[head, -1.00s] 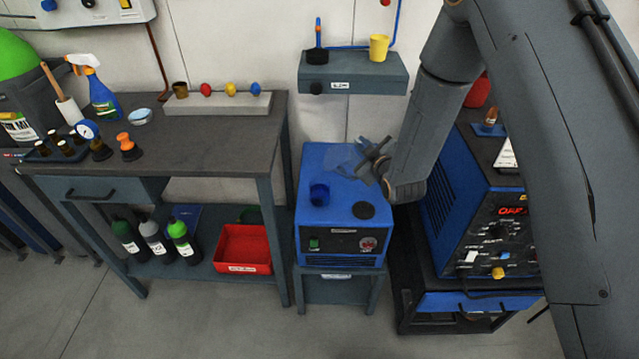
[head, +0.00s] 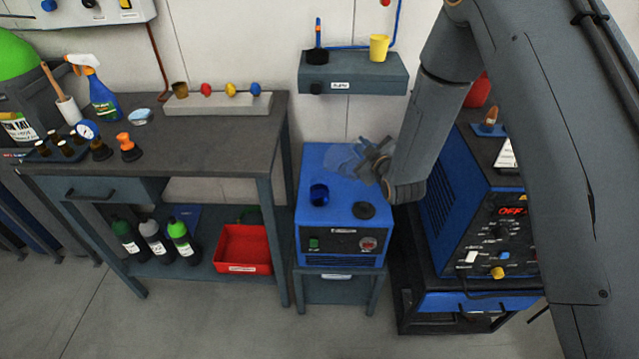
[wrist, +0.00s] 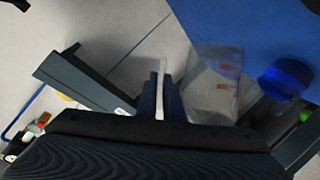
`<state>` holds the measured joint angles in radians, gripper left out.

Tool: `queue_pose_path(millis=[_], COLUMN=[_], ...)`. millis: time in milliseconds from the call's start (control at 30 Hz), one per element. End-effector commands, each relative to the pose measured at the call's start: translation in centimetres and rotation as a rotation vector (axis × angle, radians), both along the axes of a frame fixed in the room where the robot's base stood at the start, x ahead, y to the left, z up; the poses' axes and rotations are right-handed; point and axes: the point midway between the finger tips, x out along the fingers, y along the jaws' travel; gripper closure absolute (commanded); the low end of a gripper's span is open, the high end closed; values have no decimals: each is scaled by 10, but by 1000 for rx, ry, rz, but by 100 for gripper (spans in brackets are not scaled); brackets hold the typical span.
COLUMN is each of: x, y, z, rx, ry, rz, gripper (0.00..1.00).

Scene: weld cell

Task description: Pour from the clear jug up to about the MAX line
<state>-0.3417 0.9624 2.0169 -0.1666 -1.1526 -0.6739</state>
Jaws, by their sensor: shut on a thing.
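The clear jug (head: 346,161) is in my gripper (head: 374,160), tilted with one end toward the left, above the top of the blue unit (head: 345,222). In the wrist view the jug (wrist: 212,88) is see-through with red marks, beside the gripper fingers (wrist: 160,95). My gripper is shut on it. A dark blue round opening or cup (head: 319,194) stands on the unit, below and left of the jug; it also shows in the wrist view (wrist: 284,79). I cannot make out liquid, a stream or a MAX line.
A black round cap (head: 364,210) lies on the unit's front right. A workbench (head: 215,135) stands left, a welding machine (head: 490,225) right. A wall shelf (head: 350,75) with a yellow cup (head: 379,47) hangs behind.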

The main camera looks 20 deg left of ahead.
Motion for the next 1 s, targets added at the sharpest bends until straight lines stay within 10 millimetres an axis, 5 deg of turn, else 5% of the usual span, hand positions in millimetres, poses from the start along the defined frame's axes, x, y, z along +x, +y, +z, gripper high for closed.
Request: queue_pose_path(millis=[600,1000], x=[4,19], y=[-5,-22], z=[-1,-48], rx=[55,208], ry=[40,161], rz=[-2,-5], gripper=[100,100])
